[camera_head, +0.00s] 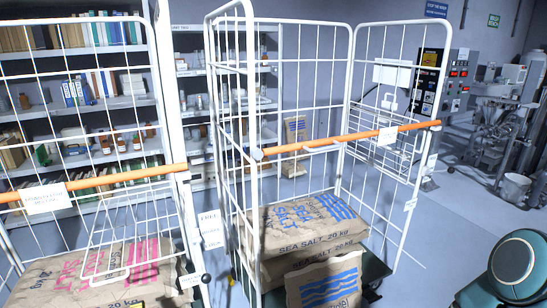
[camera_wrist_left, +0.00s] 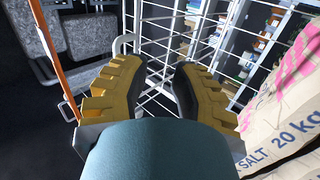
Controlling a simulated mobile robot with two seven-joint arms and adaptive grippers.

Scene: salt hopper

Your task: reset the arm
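My left gripper (camera_wrist_left: 153,66) shows large in the left wrist view. Its two yellow fingers with dark pads stand apart, with nothing between them. White cage wires lie beyond the fingertips. A salt sack with pink print (camera_wrist_left: 285,115) is to their right, apart from the fingers. My right gripper is not in view.
Two white wire roll cages stand close ahead, with orange bars (camera_head: 345,139) (camera_head: 95,182) across them. The right cage holds blue-printed salt sacks (camera_head: 310,223). Shelves (camera_head: 85,105) stand behind. Machinery (camera_head: 500,110) and a bucket (camera_head: 515,188) are at the right. Floor (camera_head: 455,215) is clear there.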

